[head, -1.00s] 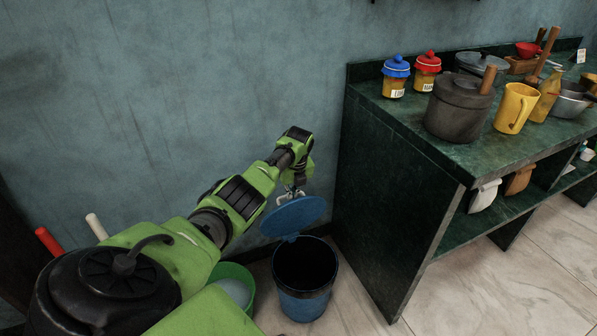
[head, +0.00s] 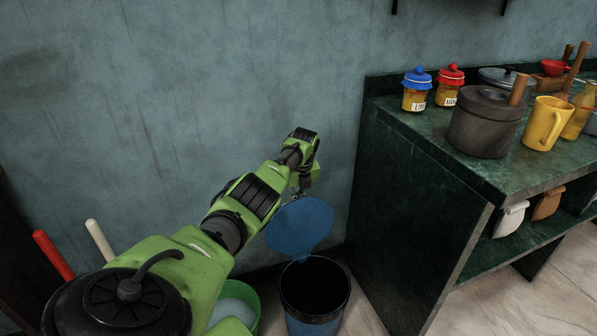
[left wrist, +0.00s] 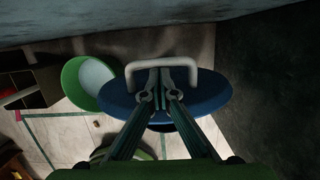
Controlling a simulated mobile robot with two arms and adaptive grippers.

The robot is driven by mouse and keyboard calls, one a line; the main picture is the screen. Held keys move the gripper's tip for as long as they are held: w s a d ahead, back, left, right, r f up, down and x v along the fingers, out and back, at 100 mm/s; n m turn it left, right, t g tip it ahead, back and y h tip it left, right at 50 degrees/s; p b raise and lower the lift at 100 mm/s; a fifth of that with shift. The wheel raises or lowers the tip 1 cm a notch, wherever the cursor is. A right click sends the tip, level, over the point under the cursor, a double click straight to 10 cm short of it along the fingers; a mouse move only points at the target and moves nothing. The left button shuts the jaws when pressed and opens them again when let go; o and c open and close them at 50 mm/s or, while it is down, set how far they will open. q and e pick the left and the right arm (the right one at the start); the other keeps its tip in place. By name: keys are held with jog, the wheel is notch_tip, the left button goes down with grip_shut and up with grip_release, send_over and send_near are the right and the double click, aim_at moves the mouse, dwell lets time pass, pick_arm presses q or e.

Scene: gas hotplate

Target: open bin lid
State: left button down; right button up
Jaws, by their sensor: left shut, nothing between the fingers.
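The blue bin (head: 314,325) stands on the floor beside the dark green counter, and its dark inside shows. Its round blue lid (head: 300,228) is raised and steeply tilted at the bin's back rim. My left gripper (head: 297,191) is at the lid's upper edge. In the left wrist view, the gripper (left wrist: 161,92) is shut and its fingertips lie within the outline of the pale lid handle (left wrist: 162,62). I cannot tell whether they touch the handle. The blue lid (left wrist: 215,95) spreads out behind the fingers. My right gripper is not in view.
A green bucket (head: 253,296) stands close to the left of the bin. The dark green counter (head: 400,215) rises to the right, with a grey pot (head: 484,122) and jars on top. The wall is close behind. Red (head: 52,254) and white (head: 98,240) handles stand at the left.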

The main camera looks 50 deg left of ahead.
pick_arm(q)
jog(key=shift+a, duration=0.1)
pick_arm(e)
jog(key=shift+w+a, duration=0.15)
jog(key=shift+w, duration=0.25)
pick_arm(q)
jog(key=shift+r, duration=0.1)
jog(key=v, duration=1.1)
jog(key=shift+r, duration=0.35)
